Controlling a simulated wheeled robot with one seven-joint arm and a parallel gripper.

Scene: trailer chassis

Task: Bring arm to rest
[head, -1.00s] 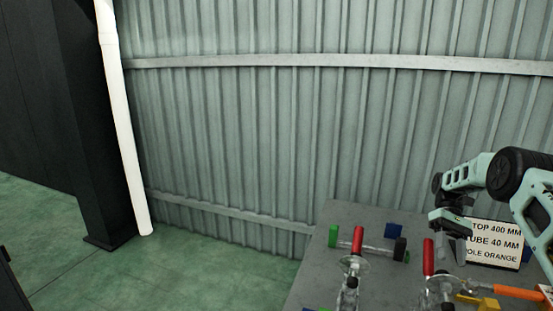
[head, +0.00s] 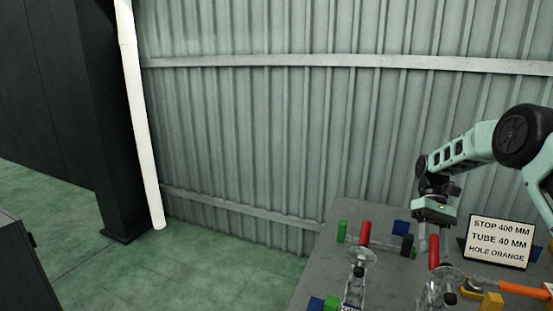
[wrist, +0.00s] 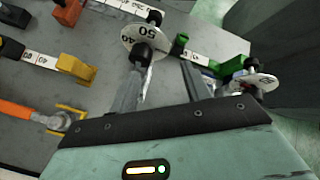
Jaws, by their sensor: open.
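My gripper (head: 433,238) hangs at the end of my arm over the grey table (head: 345,215) at the lower right of the head view. Its fingers point down, near a red-handled clamp (head: 434,252). In the wrist view my gripper (wrist: 168,85) shows two grey fingers spread apart with nothing held between them. The table surface and several measuring fixtures show beyond the fingers. I cannot tell in the head view how far the fingertips are above the fixtures.
A sign (head: 499,242) reading stop 400 mm, tube 40 mm, hole orange stands right of my gripper. Another red-handled clamp (head: 364,232), a green block (head: 341,231) and a blue block (head: 400,227) lie left. An orange handle (head: 522,290) is at front right. Green floor (head: 210,265) is clear.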

